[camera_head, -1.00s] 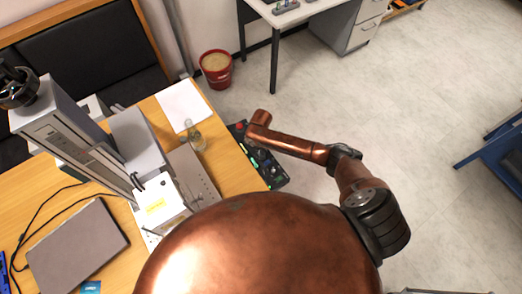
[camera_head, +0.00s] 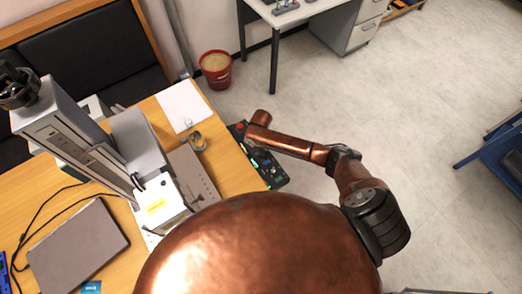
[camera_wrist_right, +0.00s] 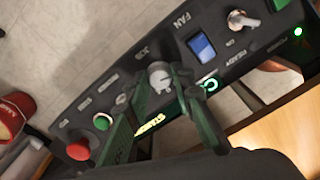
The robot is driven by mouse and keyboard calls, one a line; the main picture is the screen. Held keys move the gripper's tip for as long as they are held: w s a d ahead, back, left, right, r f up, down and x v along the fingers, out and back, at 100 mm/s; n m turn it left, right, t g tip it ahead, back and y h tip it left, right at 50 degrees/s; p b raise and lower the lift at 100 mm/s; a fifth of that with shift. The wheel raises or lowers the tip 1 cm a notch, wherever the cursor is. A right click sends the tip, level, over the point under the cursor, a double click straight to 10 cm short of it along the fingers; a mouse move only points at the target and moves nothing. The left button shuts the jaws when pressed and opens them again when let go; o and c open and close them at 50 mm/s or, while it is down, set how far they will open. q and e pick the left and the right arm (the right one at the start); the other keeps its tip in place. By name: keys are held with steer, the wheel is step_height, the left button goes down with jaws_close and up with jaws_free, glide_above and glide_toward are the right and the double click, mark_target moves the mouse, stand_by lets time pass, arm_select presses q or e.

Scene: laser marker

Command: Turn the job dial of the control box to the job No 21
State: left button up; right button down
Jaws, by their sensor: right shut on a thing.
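The dark control box (camera_head: 268,170) sits at the right edge of the wooden table in the head view, partly covered by my right arm. It fills much of the right wrist view (camera_wrist_right: 75,115). Its grey job dial (camera_wrist_right: 160,76) is beside the JOB label. My right gripper (camera_wrist_right: 164,79) is shut on the dial, one dark green finger on each side. The number the dial points to is not readable. The gripper's fingertips are hidden in the head view. My left gripper is not in view.
Near the dial are a blue FAN switch (camera_wrist_right: 201,47), a toggle (camera_wrist_right: 243,22), a green button (camera_wrist_right: 102,122) and a red button (camera_wrist_right: 78,150). A laser marker (camera_head: 85,145), laptop (camera_head: 77,250), paper (camera_head: 184,106) and small glass object (camera_head: 197,140) are on the table. A red bucket (camera_head: 216,71) stands behind.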

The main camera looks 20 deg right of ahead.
steer(key=shift+r+m+p, duration=0.2)
steer(key=shift+m+p, duration=1)
steer(key=shift+p, duration=0.1)
steer(key=shift+f+m+p, duration=0.15)
steer(key=shift+m+p, duration=1.2)
steer(key=shift+m, duration=0.25)
steer(key=c, duration=1.7)
jaws_free()
steer(key=shift+o, duration=0.2)
step_height(320, 180, up, 12)
